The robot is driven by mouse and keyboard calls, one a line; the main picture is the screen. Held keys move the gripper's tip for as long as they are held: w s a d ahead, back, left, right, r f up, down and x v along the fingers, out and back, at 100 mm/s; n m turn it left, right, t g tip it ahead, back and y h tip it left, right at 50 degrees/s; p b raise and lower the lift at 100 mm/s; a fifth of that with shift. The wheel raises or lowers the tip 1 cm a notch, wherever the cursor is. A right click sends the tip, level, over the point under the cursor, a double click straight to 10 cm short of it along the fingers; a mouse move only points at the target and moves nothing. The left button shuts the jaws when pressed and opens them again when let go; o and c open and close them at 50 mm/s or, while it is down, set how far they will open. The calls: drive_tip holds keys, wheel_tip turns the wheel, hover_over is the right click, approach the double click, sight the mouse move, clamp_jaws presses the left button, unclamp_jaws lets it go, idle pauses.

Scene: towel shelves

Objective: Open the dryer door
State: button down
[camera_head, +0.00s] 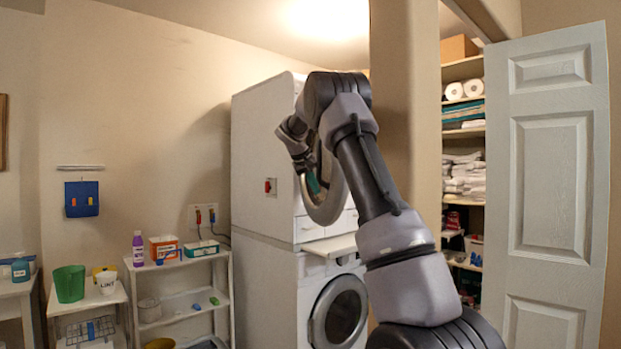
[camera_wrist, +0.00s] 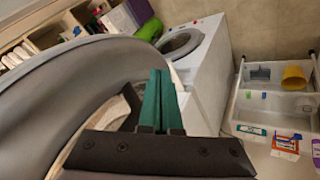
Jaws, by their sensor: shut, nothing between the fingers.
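The dryer (camera_head: 262,160) is the upper white unit of a stack. Its round grey-rimmed door (camera_head: 327,205) stands out from the front at an angle, so it looks at least partly open; how far is hard to tell. In the wrist view the door's thick grey rim (camera_wrist: 50,90) fills the left side. My gripper (camera_wrist: 160,98) has green fingers, shut and empty, close beside the rim's inner side; I cannot tell if they touch it. In the head view my gripper (camera_head: 313,183) is partly hidden by the rim and my arm, which covers much of the dryer's front.
A washer with a round door (camera_head: 339,311) stands below, with a pulled-out white ledge (camera_head: 332,246) above it. A low white shelf (camera_head: 184,293) holds bottles and boxes at left. A white panel door (camera_head: 556,180) and towel shelves (camera_head: 463,132) are at right.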

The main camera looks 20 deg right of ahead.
sight(331, 201)
drive_tip(key=d, duration=0.2)
drive_tip(key=d+f, duration=0.1)
drive_tip(key=d, duration=0.1)
drive_tip(key=shift+w+d+f, duration=0.1)
drive_tip(key=shift+d, duration=0.25)
